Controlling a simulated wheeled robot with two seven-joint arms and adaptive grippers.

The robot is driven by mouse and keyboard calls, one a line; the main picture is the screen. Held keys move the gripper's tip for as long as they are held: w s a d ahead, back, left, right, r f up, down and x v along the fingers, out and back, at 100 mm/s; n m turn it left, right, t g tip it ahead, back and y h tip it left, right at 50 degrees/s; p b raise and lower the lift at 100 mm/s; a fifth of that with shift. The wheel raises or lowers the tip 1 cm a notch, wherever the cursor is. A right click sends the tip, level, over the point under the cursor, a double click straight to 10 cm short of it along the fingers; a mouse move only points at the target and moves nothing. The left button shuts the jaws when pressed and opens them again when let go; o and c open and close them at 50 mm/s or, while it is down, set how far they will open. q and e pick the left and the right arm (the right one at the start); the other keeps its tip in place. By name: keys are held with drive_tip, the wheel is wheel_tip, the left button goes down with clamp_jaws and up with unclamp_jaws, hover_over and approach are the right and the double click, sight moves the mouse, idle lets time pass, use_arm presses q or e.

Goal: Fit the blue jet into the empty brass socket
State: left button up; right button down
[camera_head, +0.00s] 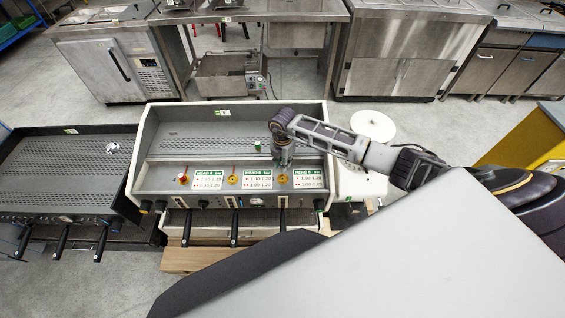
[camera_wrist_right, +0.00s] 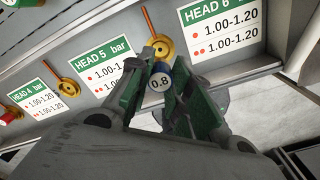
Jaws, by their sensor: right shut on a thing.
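My right gripper (camera_head: 283,160) is in front of the machine's panel, over the HEAD 6 area. In the right wrist view its green-padded fingers (camera_wrist_right: 160,100) are shut on the blue jet (camera_wrist_right: 159,83), a small cylinder with a blue body and a pale end marked 0.8. The brass socket (camera_wrist_right: 163,46) between the HEAD 5 and HEAD 6 labels is just beyond the jet, which appears apart from it. Another brass socket (camera_wrist_right: 76,64) sits left of the HEAD 5 label. A red jet (camera_head: 183,179) sits left of HEAD 4. My left gripper is not in view.
A small green piece (camera_head: 257,145) stands on the machine's top ledge. Black handles (camera_head: 235,228) hang below the panel. A second grey machine (camera_head: 60,180) stands at left, and a white round plate (camera_head: 373,125) lies at right. Steel counters line the back.

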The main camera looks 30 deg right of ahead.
drive_tip(key=shift+f+b, duration=2.75)
drive_tip(key=shift+f, duration=0.9)
drive_tip(key=shift+f, duration=0.15)
drive_tip(key=c, duration=1.2)
unclamp_jaws()
drive_tip(key=shift+c, duration=0.2)
drive_tip(key=shift+f, duration=0.1)
drive_tip(key=shift+r, duration=6.05)
